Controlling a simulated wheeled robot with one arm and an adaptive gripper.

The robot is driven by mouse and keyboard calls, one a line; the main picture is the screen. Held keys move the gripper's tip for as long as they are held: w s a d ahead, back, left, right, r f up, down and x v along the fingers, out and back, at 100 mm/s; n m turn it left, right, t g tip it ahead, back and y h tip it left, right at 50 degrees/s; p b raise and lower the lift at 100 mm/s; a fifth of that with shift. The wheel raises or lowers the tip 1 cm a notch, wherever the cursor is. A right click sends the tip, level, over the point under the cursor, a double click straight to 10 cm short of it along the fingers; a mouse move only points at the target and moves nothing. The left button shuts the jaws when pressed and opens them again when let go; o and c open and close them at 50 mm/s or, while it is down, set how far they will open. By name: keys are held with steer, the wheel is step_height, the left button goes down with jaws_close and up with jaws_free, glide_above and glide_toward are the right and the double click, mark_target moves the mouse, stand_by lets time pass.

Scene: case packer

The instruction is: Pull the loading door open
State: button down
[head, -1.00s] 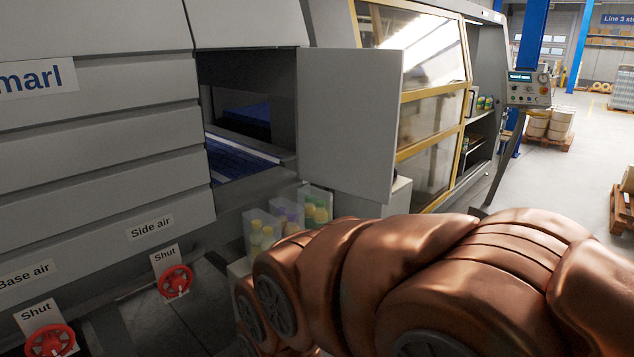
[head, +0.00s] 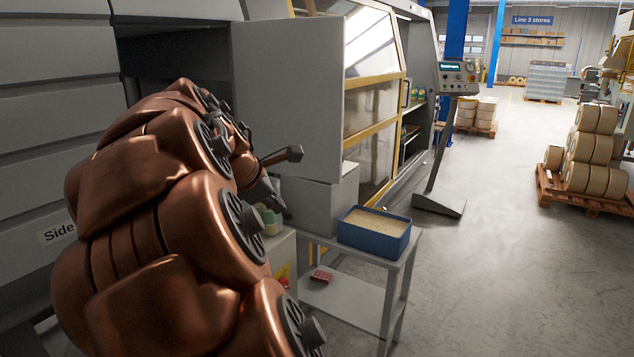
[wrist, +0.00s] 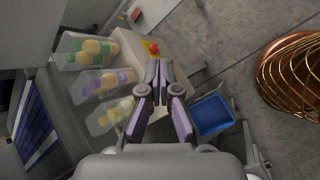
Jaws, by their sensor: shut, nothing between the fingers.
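The loading door (head: 290,95) is a flat grey panel in the head view. It stands swung out from the machine, with the dark loading opening (head: 175,58) to its left. My copper arm covers much of the opening and the door's lower left edge. I cannot make out the door in the wrist view.
A blue tray (head: 374,231) of pale granules stands on a grey side table (head: 345,312), right of my arm. Clear bottle bins (wrist: 104,84) are left of the gripper. A control panel (head: 458,78) stands on a post further back.

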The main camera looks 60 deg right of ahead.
steer(key=w+d+r+n+h+b, duration=0.2)
steer(key=w+d+n, duration=0.15)
steer(key=d, duration=0.25)
steer(key=w+d+r+n+h+b, duration=0.1)
steer(key=w+d+n+h+b, duration=0.1)
steer(key=d+n, duration=0.4)
steer(key=d+f+p, duration=0.1)
steer(key=d+f, duration=0.1)
steer(key=d, duration=0.4)
steer(key=d+f+m+p, duration=0.1)
steer(key=d+f+p, duration=0.1)
steer(key=d, duration=0.5)
steer(key=shift+d+f+g, duration=0.15)
steer(key=shift+f+g, duration=0.15)
steer(key=shift+f, duration=0.1)
steer(key=shift+w+m, duration=0.1)
steer(key=shift+m, duration=0.15)
